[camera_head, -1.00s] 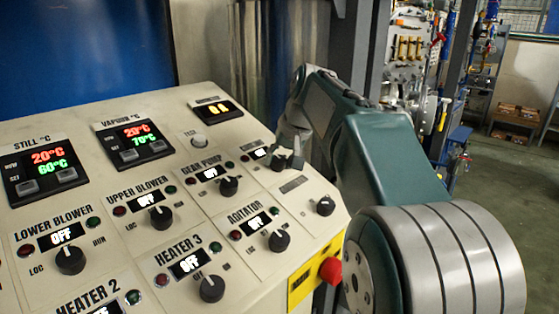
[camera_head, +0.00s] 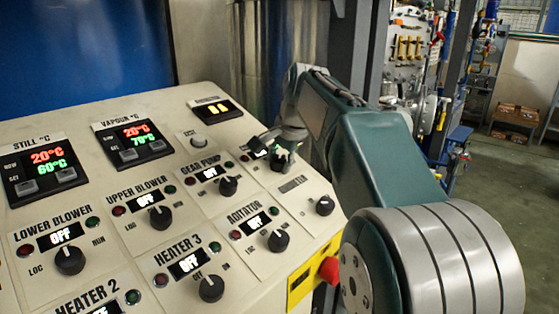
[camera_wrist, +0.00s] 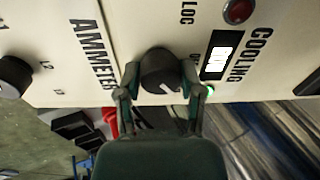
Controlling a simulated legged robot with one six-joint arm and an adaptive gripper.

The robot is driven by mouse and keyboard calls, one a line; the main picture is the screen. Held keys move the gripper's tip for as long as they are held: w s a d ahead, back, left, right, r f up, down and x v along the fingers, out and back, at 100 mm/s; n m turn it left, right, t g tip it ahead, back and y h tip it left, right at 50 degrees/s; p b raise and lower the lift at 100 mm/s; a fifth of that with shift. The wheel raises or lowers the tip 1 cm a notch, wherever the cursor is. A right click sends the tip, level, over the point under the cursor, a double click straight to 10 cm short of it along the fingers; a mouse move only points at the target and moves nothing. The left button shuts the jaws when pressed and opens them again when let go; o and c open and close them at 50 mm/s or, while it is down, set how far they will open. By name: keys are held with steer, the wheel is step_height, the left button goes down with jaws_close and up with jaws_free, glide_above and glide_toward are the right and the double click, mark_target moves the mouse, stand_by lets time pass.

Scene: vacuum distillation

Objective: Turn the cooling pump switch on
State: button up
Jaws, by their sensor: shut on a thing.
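The cooling pump switch is a round black knob (camera_wrist: 160,72) with a white pointer line, under the "COOLING" label in the wrist view. My gripper (camera_wrist: 160,80) is shut on this knob, one finger on each side of it. The small display (camera_wrist: 219,55) beside the knob is lit, but its text is too blurred to read. A red lamp (camera_wrist: 237,11) sits near one end of the display and a lit green lamp (camera_wrist: 209,90) near the other. In the head view my gripper (camera_head: 272,150) is at the panel's upper right and hides most of the knob.
The sloped control panel (camera_head: 130,200) carries several other knobs close by, including the agitator knob (camera_head: 279,240), the gear pump knob (camera_head: 228,186) and the ammeter knob (camera_head: 325,205). A red button (camera_head: 330,269) is on the panel's yellow side plate. Open floor lies to the right.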

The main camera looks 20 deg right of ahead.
steer(key=shift+f+m, duration=0.25)
steer(key=shift+m, duration=0.35)
steer(key=o, duration=1.2)
steer(key=shift+a, duration=0.1)
steer(key=shift+c, duration=0.2)
steer(key=shift+r, duration=0.1)
steer(key=shift+r, duration=0.1)
steer(key=a+v, duration=0.1)
steer(key=v, duration=1)
steer(key=shift+s+d+r, duration=0.15)
steer(key=shift+d+r, duration=0.15)
steer(key=shift+d, duration=0.2)
